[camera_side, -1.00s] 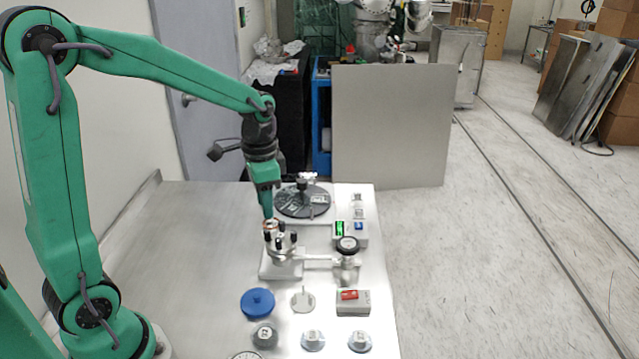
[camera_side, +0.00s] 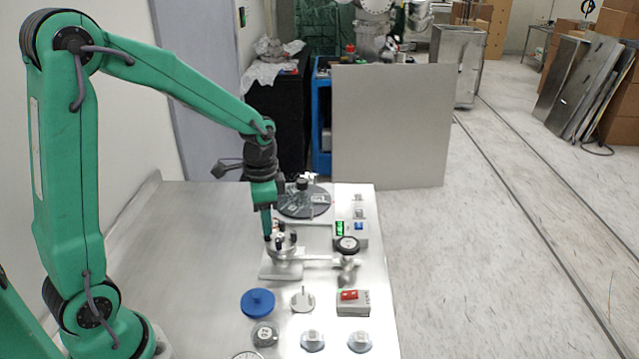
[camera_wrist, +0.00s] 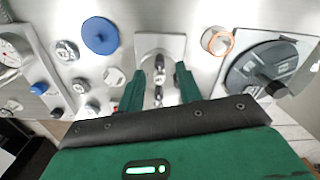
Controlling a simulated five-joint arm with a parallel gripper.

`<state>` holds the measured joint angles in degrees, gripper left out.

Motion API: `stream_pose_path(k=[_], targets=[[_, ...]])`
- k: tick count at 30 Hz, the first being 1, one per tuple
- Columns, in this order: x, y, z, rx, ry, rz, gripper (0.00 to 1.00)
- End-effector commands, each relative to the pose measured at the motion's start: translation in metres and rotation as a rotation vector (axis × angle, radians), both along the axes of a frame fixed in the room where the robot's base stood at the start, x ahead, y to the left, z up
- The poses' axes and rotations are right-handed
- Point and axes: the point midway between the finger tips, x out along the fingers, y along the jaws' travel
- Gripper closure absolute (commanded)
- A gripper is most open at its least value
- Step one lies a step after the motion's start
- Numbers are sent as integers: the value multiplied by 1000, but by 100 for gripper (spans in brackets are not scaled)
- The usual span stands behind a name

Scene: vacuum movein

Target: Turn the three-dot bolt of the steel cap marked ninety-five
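A steel cap (camera_side: 284,252) with several dark-topped bolts sits on a pale fixture (camera_side: 276,272) in the middle of the bench. The dots on the bolts and the number on the cap are too small to read. My gripper (camera_side: 267,238) points down at the cap's left side in the side view. In the wrist view my gripper (camera_wrist: 160,75) has its two fingers apart, with dark bolts (camera_wrist: 159,64) in the gap. I cannot tell whether a finger touches a bolt. The fingers and the gripper body hide part of the cap.
A blue disc (camera_side: 257,302), small round caps (camera_side: 312,341) and a grey box with a red switch (camera_side: 352,302) stand in front. A dark round turntable (camera_side: 303,200) stands behind. A black-topped gauge (camera_side: 346,244) is to the right. The bench's left side is clear.

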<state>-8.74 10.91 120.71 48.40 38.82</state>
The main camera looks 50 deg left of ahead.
Motion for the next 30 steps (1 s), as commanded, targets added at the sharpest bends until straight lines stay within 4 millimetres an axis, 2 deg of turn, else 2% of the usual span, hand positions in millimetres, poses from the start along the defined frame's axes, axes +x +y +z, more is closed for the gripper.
stream_pose_path(k=[3, 9, 19, 20, 25, 30], targets=[[-1, 0, -15, -1, 3, 0, 65], [0, 0, -29, 0, 1, 0, 65], [0, 0, -32, -1, -1, 0, 65], [0, 0, -32, 0, 0, 0, 67], [0, 0, -32, -1, -1, 0, 100], [0, 0, -32, 0, 0, 3, 100]])
